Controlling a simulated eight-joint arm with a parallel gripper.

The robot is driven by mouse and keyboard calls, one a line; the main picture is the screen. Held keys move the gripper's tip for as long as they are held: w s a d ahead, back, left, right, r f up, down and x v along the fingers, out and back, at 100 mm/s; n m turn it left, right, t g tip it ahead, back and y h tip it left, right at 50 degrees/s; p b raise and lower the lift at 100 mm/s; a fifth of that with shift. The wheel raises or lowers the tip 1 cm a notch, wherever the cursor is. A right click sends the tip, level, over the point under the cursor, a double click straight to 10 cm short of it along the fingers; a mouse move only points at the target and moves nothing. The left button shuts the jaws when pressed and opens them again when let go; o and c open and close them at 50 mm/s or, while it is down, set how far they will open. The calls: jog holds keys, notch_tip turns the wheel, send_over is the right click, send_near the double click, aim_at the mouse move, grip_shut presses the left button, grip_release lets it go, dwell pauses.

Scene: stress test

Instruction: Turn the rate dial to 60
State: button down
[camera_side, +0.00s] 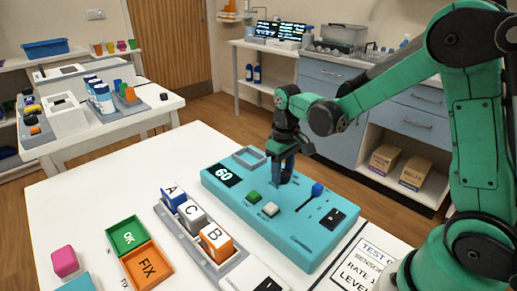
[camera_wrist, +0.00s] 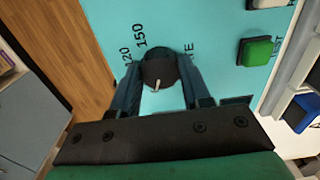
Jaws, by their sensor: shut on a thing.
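The teal console (camera_side: 300,235) lies on the white table, and its small dark display (camera_side: 223,175) reads 60. My gripper (camera_side: 284,174) reaches down onto the console top behind the green button. In the wrist view my gripper (camera_wrist: 160,62) has a finger on each side of the dark round rate dial (camera_wrist: 161,71), shut on it. A pale pointer mark on the dial points toward the bottom of the wrist view. Printed 120 and 150 show beside the dial; other scale numbers are hidden. In the side view my fingers hide the dial.
On the console are a green button (camera_side: 253,196), a white button (camera_side: 270,209) and a blue-knobbed slider (camera_side: 317,189). A rack of lettered blocks (camera_side: 192,214) stands alongside. Green OK and orange FIX trays (camera_side: 147,265), a pink block (camera_side: 65,261) and a printed sheet (camera_side: 362,262) lie nearby.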

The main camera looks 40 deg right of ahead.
aim_at(283, 172)
dwell(0.4)
jog(key=shift+c, duration=2)
grip_release()
jog(key=shift+r, duration=0.1)
jog(key=shift+r, duration=2.7)
jog(key=s+a+r+t, duration=0.3)
jog(key=s+a+t, duration=0.2)
jog(key=s+t, duration=0.2)
jog(key=shift+s+a+r, duration=0.15)
